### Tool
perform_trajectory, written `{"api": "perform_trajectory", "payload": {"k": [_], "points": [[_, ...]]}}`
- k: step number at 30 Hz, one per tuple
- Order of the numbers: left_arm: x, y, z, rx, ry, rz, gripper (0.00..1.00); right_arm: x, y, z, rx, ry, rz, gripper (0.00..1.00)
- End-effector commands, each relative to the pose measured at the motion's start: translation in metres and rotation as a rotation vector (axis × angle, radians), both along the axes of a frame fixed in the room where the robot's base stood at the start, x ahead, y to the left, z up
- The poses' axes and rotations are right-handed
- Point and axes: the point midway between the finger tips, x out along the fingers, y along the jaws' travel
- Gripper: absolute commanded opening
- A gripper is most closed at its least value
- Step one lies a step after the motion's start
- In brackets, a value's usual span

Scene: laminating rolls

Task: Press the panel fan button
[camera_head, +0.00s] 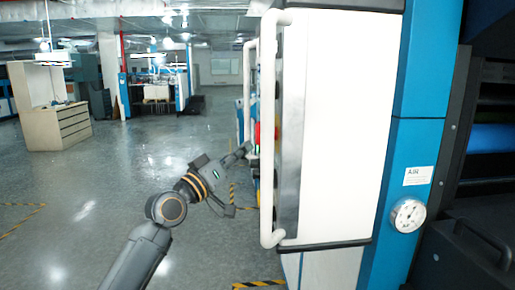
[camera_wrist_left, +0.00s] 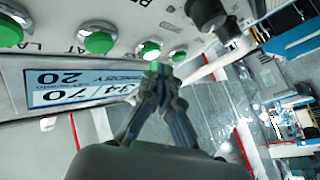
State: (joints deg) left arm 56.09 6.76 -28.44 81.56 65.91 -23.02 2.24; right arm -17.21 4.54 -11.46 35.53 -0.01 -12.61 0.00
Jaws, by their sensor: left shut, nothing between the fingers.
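In the head view the control panel (camera_head: 257,135) is seen nearly edge-on, with small green and red parts. My left gripper (camera_head: 245,149) is at its edge, shut and empty. In the left wrist view the panel face is upside down, with a row of green buttons (camera_wrist_left: 99,42) and a blue display (camera_wrist_left: 75,86). My left fingertips (camera_wrist_left: 160,72) are together close to the green button (camera_wrist_left: 151,50) in the row. Whether they touch it, I cannot tell. The labels are partly cut off, so I cannot tell which button is the fan. My right gripper is not in view.
Black knobs (camera_wrist_left: 205,12) stick out near the buttons. A white machine door (camera_head: 335,120) with a long white handle (camera_head: 267,190) stands right of my left arm. A gauge (camera_head: 407,215) sits on the blue frame. The grey floor (camera_head: 80,210) at the left is clear.

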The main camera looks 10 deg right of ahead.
Motion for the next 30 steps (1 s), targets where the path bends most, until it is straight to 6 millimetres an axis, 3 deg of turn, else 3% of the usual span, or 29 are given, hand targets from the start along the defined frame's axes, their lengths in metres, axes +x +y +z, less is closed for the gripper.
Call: {"api": "perform_trajectory", "payload": {"k": [30], "points": [[-0.0003, -0.0106, 0.0004, 0.001, -0.001, 0.0, 0.0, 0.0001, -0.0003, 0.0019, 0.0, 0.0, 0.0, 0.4]]}}
